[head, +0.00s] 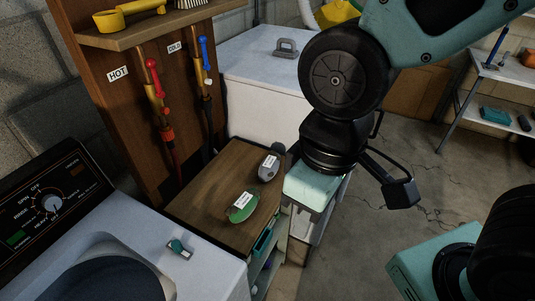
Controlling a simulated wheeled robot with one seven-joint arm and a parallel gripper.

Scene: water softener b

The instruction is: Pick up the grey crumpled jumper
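I cannot make out a grey crumpled jumper for certain. A dark blue-grey rounded shape (115,280) shows in the round opening of the white washer (205,275) at the lower left; I cannot tell whether it is cloth or the tub. My gripper (318,188) hangs from my wrist near the picture's middle, to the right of the wooden-topped cabinet. Its fingertips are not clear, so I cannot tell whether it is open or holds anything.
The cabinet's wooden top (190,205) bears a green labelled item (242,208) and a grey labelled one (268,168). A white chest (265,85) stands behind, pipes with red and blue levers at the left. A metal table (495,72) is far right. Concrete floor (375,220) is open at right.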

